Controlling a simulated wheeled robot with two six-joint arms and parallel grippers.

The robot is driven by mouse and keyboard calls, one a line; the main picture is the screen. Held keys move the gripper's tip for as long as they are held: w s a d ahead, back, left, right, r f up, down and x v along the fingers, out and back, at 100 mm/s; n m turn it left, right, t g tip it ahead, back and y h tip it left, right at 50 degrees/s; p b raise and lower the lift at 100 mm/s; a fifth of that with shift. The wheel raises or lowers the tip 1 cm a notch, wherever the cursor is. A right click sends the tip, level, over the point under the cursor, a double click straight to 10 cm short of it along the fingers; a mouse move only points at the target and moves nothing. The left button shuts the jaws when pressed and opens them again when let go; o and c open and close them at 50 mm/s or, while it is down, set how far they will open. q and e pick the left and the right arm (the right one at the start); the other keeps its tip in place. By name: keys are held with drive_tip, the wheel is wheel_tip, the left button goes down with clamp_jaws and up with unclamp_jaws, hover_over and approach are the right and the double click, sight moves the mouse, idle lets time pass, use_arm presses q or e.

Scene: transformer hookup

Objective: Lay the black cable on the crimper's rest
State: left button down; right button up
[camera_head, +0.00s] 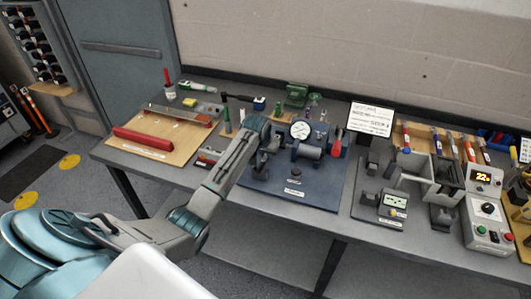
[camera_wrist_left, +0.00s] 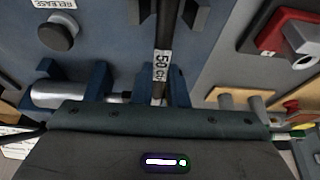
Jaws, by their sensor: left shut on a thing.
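My left gripper (camera_head: 269,144) reaches over the blue crimper board from the left, beside the blue-grey crimper (camera_head: 309,152). It is shut on the black cable (camera_wrist_left: 165,36), which carries a white "50" label. In the left wrist view the cable runs up the picture, away from the gripper's dark body, between two dark upright prongs (camera_wrist_left: 196,14) that look like a rest. I cannot tell whether the cable touches them. Blue crimper parts (camera_wrist_left: 100,82) and a silver cylinder (camera_wrist_left: 72,95) show close to the gripper.
A black release knob (camera_wrist_left: 58,32) sits on the board near the cable. A red-handled tool (camera_head: 336,150) stands right of the crimper. Left is a wooden board (camera_head: 175,150) with a red bar; right are a fixture (camera_head: 440,180) and a control box (camera_head: 488,215).

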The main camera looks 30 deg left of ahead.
use_arm(q)
drive_tip(key=c, duration=1.3)
unclamp_jaws()
drive_tip(key=shift+c, duration=0.2)
wheel_tip(320, 180, up, 2)
drive_tip(key=shift+r+p, duration=0.25)
drive_tip(key=shift+p, duration=0.75)
drive_tip(key=shift+r, duration=2.25)
drive_tip(key=shift+f, duration=0.15)
